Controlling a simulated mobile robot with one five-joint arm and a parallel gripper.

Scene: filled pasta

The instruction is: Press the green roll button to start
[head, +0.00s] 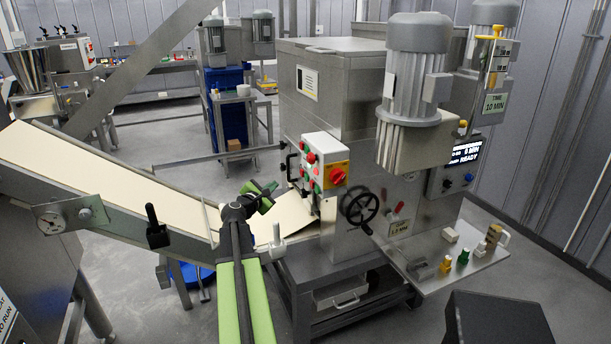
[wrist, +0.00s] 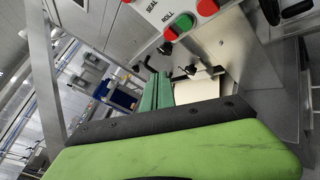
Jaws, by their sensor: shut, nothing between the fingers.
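The control panel (head: 322,150) is a white box on the front of the steel machine, with red and green buttons and a red knob on a yellow plate. In the wrist view the panel's lower edge shows at the top, with the labels SEAL and ROLL. A green button (wrist: 187,21) sits close to the ROLL label, with a red button beside it. My gripper (head: 265,196) is in front of the panel, below and left of it in the head view, apart from the buttons. Its green fingers (wrist: 157,90) are shut and empty, pointing toward the machine.
A black handwheel (head: 360,206) sticks out right of the panel. The conveyor with its pale dough sheet (head: 170,205) runs in from the left behind my arm. A steel shelf (head: 455,262) with small coloured items juts out at right. A display (head: 465,153) reads READY.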

